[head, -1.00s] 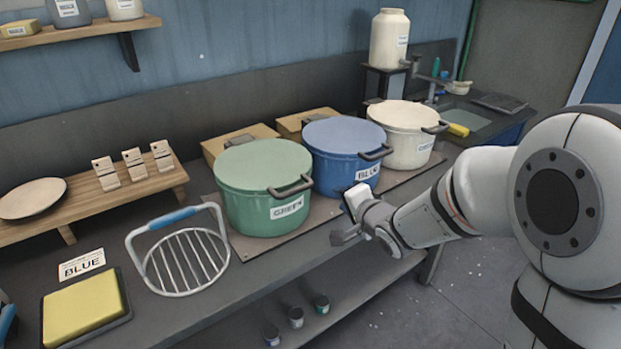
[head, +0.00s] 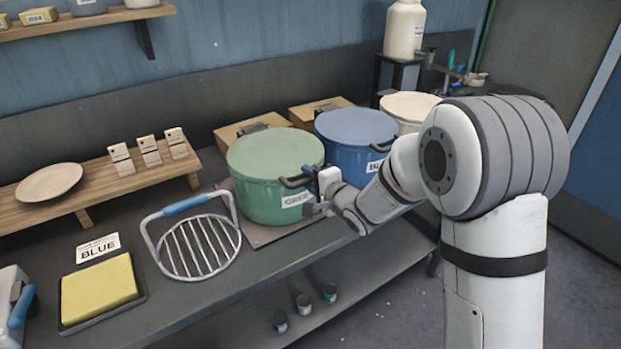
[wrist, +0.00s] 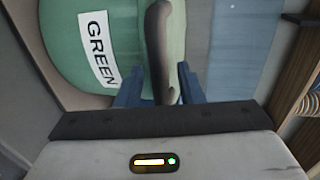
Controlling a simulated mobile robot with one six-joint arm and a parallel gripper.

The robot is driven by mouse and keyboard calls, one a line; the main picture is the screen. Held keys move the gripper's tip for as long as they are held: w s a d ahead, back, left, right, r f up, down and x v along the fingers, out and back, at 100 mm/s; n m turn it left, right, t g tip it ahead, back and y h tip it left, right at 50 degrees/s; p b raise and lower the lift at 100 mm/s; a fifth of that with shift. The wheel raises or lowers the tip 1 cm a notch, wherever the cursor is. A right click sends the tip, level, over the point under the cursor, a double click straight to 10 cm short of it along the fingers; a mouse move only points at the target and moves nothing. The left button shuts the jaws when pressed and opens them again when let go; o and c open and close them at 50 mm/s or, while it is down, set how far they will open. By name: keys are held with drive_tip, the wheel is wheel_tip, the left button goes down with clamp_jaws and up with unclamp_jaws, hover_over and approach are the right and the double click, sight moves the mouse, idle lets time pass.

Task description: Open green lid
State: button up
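The green pot (head: 262,196) stands on the bench with its flat green lid (head: 272,152) on top and a white GREEN label on its front. A dark handle (head: 296,181) sticks out at the right front rim. My gripper (head: 312,186) is at this handle. In the wrist view, the two blue fingers of my gripper (wrist: 160,86) stand apart on either side of the dark handle (wrist: 160,45), with a gap visible beside it. The GREEN label (wrist: 98,50) shows to the left.
The blue pot (head: 352,150) stands close on the right, with the cream pot (head: 408,107) beyond it. A wire rack (head: 200,245) with a blue handle lies left of the green pot. A yellow sponge (head: 98,290) and a wooden shelf with a plate (head: 48,183) are farther left.

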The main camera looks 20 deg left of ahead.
clamp_jaws()
idle(0.3)
idle(0.3)
